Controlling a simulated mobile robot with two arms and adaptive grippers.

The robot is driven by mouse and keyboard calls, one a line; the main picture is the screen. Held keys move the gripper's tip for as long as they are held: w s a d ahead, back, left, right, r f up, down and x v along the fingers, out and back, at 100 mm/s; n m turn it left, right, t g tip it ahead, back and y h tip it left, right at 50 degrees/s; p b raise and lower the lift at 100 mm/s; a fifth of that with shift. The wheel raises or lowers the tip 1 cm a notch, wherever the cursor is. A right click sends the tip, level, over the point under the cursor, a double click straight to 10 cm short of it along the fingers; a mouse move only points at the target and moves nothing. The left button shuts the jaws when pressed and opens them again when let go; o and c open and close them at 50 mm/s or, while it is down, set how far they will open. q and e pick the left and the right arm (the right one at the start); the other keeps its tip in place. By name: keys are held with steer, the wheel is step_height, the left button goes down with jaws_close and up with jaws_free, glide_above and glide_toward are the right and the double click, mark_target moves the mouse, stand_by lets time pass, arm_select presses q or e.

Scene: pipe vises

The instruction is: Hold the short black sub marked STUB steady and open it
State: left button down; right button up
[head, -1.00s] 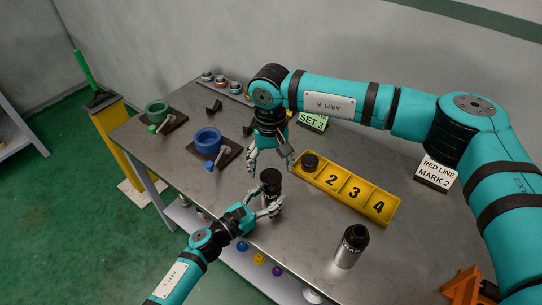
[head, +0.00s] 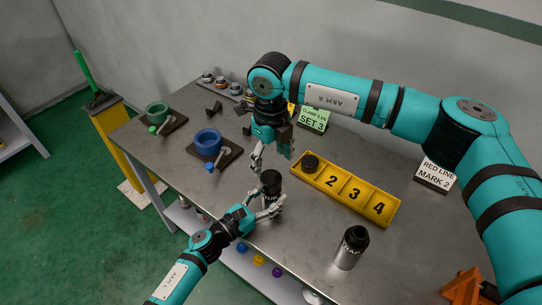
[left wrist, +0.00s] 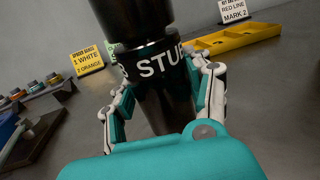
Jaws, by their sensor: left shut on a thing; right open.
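The short black sub (head: 271,181) stands upright near the table's front edge. In the left wrist view the sub (left wrist: 155,66) fills the middle, with STUB in white on its band and a wider black part above it. My left gripper (head: 268,207) is shut on the sub, low on its body, with a finger on each side. My right gripper (head: 272,160) is open, pointing down above the sub, its fingers apart. Whether a fingertip touches the sub's top, I cannot tell.
A yellow tray (head: 379,209) with numbered compartments lies right of the sub, a black cap (head: 310,161) in its first one. A silver flask (head: 351,247) stands nearer the front. Blue (head: 208,141) and green (head: 157,111) vises stand left. Signs read SET 3 (head: 313,119) and RED LINE MARK 2 (head: 435,174).

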mark_target(272, 176)
steer(key=shift+m, duration=1)
steer(key=shift+f, duration=0.1)
steer(key=shift+m, duration=0.3)
step_height(272, 176, down, 8)
steer(key=shift+r, duration=0.15)
steer(key=c, duration=1.2)
steer(key=n, duration=0.3)
steer(key=shift+n, duration=0.4)
steer(key=shift+c, duration=0.2)
steer(key=n, duration=0.5)
steer(key=shift+n, duration=0.4)
steer(key=shift+w+d+r, duration=0.1)
